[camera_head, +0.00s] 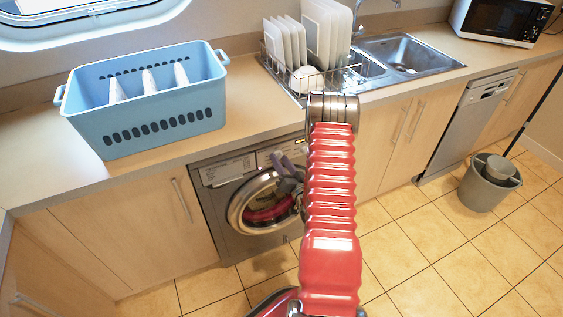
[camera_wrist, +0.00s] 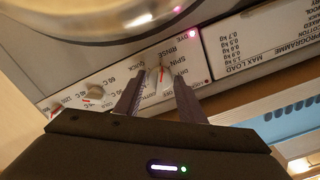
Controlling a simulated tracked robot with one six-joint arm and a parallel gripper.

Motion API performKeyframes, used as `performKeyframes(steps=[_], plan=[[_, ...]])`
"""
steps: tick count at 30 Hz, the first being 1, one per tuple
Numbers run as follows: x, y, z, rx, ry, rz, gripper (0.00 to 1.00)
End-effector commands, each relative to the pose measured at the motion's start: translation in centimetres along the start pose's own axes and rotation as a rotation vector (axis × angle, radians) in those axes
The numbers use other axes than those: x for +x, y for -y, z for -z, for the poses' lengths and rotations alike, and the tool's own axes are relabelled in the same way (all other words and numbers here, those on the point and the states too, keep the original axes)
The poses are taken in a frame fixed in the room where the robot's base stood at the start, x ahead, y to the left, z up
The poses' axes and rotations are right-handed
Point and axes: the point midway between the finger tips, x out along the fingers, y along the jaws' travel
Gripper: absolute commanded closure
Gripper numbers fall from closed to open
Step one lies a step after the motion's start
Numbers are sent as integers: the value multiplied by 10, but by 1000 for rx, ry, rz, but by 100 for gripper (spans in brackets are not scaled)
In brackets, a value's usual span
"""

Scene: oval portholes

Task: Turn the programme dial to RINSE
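The washing machine's programme dial (camera_wrist: 154,76) is a pale knob in the wrist view, ringed by labels that include QUICK, RINSE, SPIN and DYE. A small pink light glows beside DYE. I cannot tell surely which label the dial points at. My gripper (camera_wrist: 157,84) is open, with one dark finger on each side of the dial; whether either finger touches it is unclear. In the head view the washing machine (camera_head: 216,174) stands under the counter. My gripper (camera_head: 288,172) is partly hidden by my red arm there, and the dial cannot be made out.
A second knob (camera_wrist: 95,92) with temperature labels sits left of the dial. A printed load chart (camera_wrist: 262,38) lies to its right. The round door (camera_head: 238,212) is below the panel. A blue basket (camera_head: 150,128) stands on the counter. A grey bucket (camera_head: 482,190) stands on the floor at right.

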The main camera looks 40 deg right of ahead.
Motion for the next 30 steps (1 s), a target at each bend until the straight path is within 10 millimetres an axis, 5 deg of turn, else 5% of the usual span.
performKeyframes(steps=[11,30], plan=[[0,0,0,0,0,-1,91],[0,-2,0,-142,0,-3,91]])
